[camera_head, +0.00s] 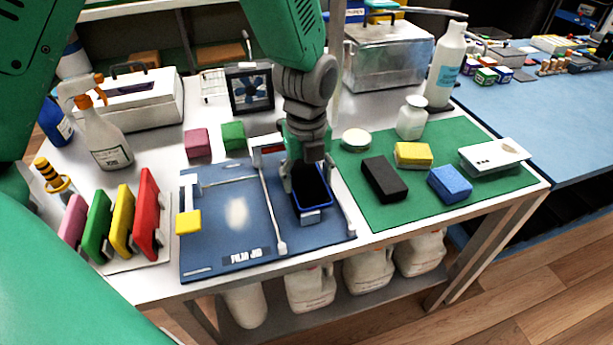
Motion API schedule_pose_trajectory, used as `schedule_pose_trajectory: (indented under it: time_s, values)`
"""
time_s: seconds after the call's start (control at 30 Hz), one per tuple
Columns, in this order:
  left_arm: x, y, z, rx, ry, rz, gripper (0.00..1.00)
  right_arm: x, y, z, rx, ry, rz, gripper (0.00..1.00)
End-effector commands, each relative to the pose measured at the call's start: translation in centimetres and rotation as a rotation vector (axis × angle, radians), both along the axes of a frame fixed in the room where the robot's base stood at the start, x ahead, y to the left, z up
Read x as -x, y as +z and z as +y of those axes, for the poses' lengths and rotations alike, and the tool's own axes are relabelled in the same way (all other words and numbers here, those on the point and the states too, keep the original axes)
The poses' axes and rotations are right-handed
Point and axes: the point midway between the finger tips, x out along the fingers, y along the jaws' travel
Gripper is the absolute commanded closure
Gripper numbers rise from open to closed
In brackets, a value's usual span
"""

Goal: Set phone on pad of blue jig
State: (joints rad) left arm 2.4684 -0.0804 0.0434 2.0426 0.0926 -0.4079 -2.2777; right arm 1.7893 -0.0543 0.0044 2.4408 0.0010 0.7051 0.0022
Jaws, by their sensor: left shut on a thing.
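The blue jig (236,255) is a flat blue board on the white table, with a pale spot, raised light rails and a lettered label at its front edge. The phone (312,190) is dark with a bright blue rim. It is at the right part of the jig, and a small light block shows at its front end. My left gripper (306,172) comes down from above and is shut on the phone, its fingers at the phone's sides. I cannot tell whether the phone touches the jig. The gripper hides the phone's far end. My right gripper is not in view.
A rack (143,250) of coloured phone-like slabs stands left of the jig. A yellow block (188,222) sits at the jig's left edge. A green mat (388,213) on the right holds blocks and a white bottle (411,118). A spray bottle (104,140) stands back left.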

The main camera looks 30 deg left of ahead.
Motion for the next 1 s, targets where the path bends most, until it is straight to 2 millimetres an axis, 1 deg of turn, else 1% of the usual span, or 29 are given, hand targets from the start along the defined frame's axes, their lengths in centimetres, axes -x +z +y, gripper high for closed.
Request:
schedule_pose_trajectory:
  time_s: [0.03,0.77,0.8,0.83,0.87,1.0]
  values:
    - [0.37,-0.16,-0.36,0.008,-0.001,0.011,0.94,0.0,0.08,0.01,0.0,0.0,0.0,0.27]
    - [0.56,-0.74,-0.42,0.008,-0.002,0.017,0.94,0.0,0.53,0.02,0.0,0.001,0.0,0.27]
    - [0.56,-0.75,-0.42,0.007,-0.002,0.018,0.41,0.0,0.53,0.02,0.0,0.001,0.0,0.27]
    - [0.55,-0.75,-0.43,0.008,-0.003,0.017,0.3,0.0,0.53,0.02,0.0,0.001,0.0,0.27]
    - [0.53,-0.73,-0.41,0.007,-0.003,0.016,0.2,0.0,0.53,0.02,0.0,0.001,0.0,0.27]
    - [0.39,-0.64,-0.3,0.007,-0.002,0.012,0.2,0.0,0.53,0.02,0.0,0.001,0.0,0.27]
